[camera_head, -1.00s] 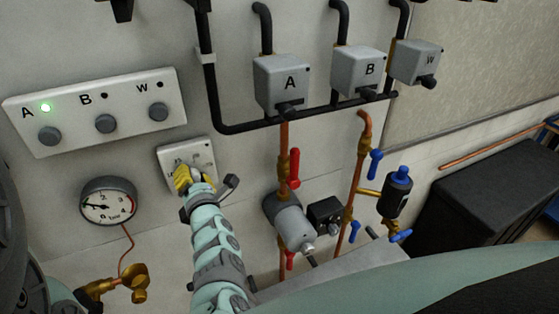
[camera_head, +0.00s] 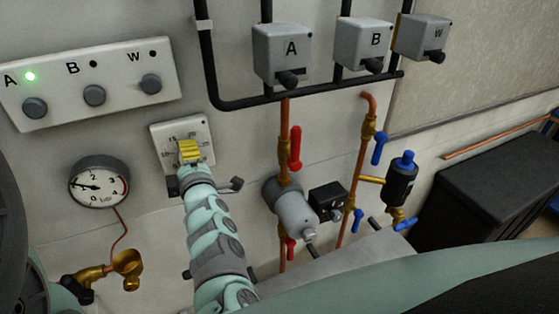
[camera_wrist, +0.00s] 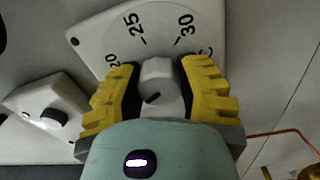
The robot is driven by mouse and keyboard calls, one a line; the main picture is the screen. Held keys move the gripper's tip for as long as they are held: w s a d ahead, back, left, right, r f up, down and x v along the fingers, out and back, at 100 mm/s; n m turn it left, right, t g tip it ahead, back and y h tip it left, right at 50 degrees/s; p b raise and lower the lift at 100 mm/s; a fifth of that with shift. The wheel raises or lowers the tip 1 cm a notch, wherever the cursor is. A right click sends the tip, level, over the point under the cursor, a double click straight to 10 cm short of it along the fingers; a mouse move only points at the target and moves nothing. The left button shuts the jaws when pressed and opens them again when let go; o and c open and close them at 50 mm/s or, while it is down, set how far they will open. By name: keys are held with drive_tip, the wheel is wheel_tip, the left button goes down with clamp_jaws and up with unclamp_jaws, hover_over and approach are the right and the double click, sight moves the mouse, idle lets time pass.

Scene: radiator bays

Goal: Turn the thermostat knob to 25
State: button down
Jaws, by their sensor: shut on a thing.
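The thermostat is a pale plate (camera_head: 203,132) on the wall, with a dial of printed numbers. In the wrist view its plate (camera_wrist: 95,38) shows 20, 25 and 30 around a grey knob (camera_wrist: 157,72). A short black mark shows on the knob, but I cannot tell which number it points to. My gripper (camera_wrist: 160,80) has its yellow fingers on both sides of the knob and is shut on it. In the head view the gripper (camera_head: 190,151) covers the knob and the lower part of the dial.
A panel with knobs A, B and W (camera_head: 94,84) is at the upper left, with a green light by A. A pressure gauge (camera_head: 99,184) is at the lower left. Pipes with a red lever (camera_head: 296,148) and a grey pump (camera_head: 290,205) stand right of my arm.

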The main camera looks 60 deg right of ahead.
drive_tip(key=m, duration=0.6)
drive_tip(key=shift+s+f, duration=0.1)
drive_tip(key=shift+f, duration=0.05)
drive_tip(key=m, duration=0.5)
drive_tip(key=shift+f, duration=0.1)
drive_tip(key=m, duration=0.6)
drive_tip(key=shift+f+g, duration=0.1)
drive_tip(key=shift+g, duration=0.2)
drive_tip(key=m, duration=0.4)
drive_tip(key=shift+m, duration=0.4)
drive_tip(key=c, duration=0.9)
unclamp_jaws()
drive_tip(key=shift+c, duration=0.2)
drive_tip(key=o, duration=0.4)
drive_tip(key=shift+r, duration=0.25)
drive_tip(key=shift+o, duration=0.2)
